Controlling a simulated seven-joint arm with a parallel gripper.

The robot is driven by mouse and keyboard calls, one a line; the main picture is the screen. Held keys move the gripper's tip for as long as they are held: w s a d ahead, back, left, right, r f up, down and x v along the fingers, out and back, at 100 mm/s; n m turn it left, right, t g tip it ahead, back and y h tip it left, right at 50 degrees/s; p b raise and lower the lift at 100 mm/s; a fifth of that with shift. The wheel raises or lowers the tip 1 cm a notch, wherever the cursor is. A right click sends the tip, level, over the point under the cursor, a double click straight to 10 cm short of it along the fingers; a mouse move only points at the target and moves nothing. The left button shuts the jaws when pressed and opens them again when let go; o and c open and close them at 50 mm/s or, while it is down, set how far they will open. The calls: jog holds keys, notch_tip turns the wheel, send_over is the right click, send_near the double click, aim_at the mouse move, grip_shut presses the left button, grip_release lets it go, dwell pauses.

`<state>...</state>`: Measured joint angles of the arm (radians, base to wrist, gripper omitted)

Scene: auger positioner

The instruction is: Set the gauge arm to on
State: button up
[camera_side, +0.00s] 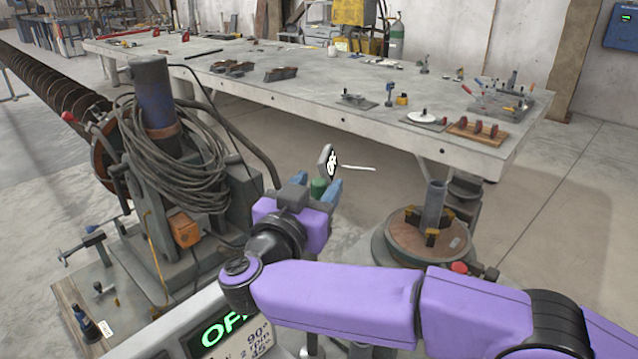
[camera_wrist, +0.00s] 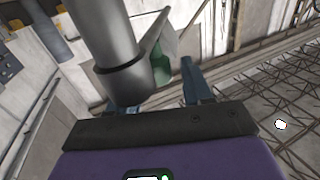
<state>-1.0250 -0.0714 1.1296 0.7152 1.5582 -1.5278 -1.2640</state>
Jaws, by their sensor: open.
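A display box (camera_side: 232,325) at the bottom of the side view shows green letters, cut off by my arm, that begin "OF", with "90°" beside them. My gripper (camera_side: 318,186) has blue fingers, which stand apart. A green cylinder (camera_side: 318,188) shows between or just behind them; contact cannot be told. Which part is the gauge arm is unclear. The wrist view shows a large grey cylinder (camera_wrist: 112,45) close in front and the green piece (camera_wrist: 161,70) near my fingers (camera_wrist: 160,95).
A machine with coiled cable (camera_side: 185,165) and a long auger (camera_side: 45,80) stand at the left. A round stand with a post (camera_side: 434,215) is at the right. A long grey workbench (camera_side: 320,80) with tools lies behind. Open floor (camera_side: 570,220) is at the right.

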jog(key=v, duration=1.6)
jog(key=shift+o, duration=0.3)
jog(key=shift+r, duration=0.15)
jog(key=w+d+r+n+t+y, duration=0.3)
jog(key=d+r+n+t+y, duration=0.15)
jog(key=r+y, duration=0.2)
jog(key=s+d+f+n+g+y, duration=0.2)
jog(key=d+f+n+g+y, duration=0.15)
jog(key=d+y, duration=0.2)
jog(key=s+d+f+n+g+y, duration=0.2)
jog(key=d+f+n+y, duration=0.15)
jog(key=d, duration=0.35)
jog(key=shift+y, duration=0.55)
jog(key=x, duration=1.7)
jog(key=shift+m, duration=0.25)
grip_shut()
